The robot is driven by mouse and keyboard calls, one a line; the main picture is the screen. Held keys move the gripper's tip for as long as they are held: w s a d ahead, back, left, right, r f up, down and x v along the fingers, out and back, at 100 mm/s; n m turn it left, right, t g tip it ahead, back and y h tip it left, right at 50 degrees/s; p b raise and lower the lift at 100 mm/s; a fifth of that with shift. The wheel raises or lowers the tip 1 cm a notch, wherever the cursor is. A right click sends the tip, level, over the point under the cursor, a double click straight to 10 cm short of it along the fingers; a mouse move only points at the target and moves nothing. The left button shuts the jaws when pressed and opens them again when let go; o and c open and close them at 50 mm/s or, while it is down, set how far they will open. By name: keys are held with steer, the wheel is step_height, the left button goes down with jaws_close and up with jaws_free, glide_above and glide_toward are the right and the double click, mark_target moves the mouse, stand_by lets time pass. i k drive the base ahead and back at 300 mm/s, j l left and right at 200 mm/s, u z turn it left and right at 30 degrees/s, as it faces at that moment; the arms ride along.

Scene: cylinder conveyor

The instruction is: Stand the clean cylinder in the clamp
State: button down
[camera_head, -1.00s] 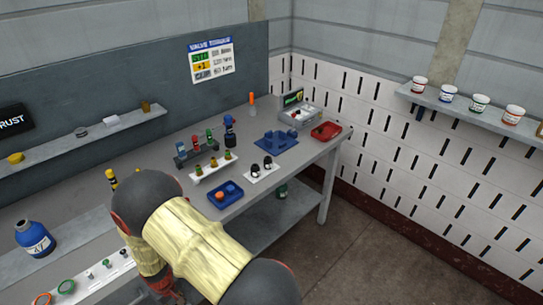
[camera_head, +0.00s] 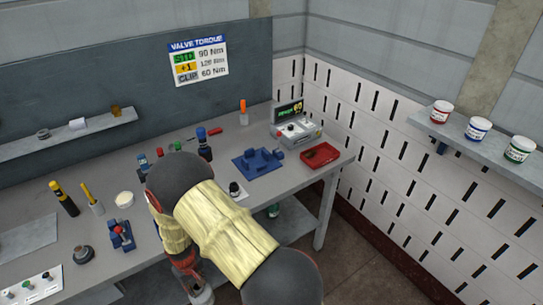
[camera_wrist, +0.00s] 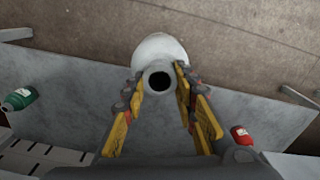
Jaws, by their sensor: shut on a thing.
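A pale grey cylinder (camera_wrist: 162,48) with a dark round hole in its near end is in the wrist view. My gripper (camera_wrist: 159,80) is shut on it, with yellow and dark fingers on either side. In the head view my arm hides most of the middle of the bench front, and the held cylinder is not clear there. A blue fixture (camera_head: 250,172) with raised blocks sits on the bench at the right, apart from my gripper. A small blue device (camera_head: 121,236) stands at the front left. I cannot tell which of these is the clamp.
A grey box with a display (camera_head: 297,133) and a red tray (camera_head: 320,155) stand at the bench's right end. Several tools and bottles stand along the bench. In the wrist view a green bottle (camera_wrist: 19,99) and a red can (camera_wrist: 241,135) lie either side.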

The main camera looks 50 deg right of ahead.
mark_target(256, 164)
steer(key=k+l, duration=0.1)
steer(key=l, duration=0.85)
steer(key=k+l+u, duration=0.1)
steer(key=l, duration=0.35)
steer(key=k+l, duration=0.15)
steer(key=l, duration=0.35)
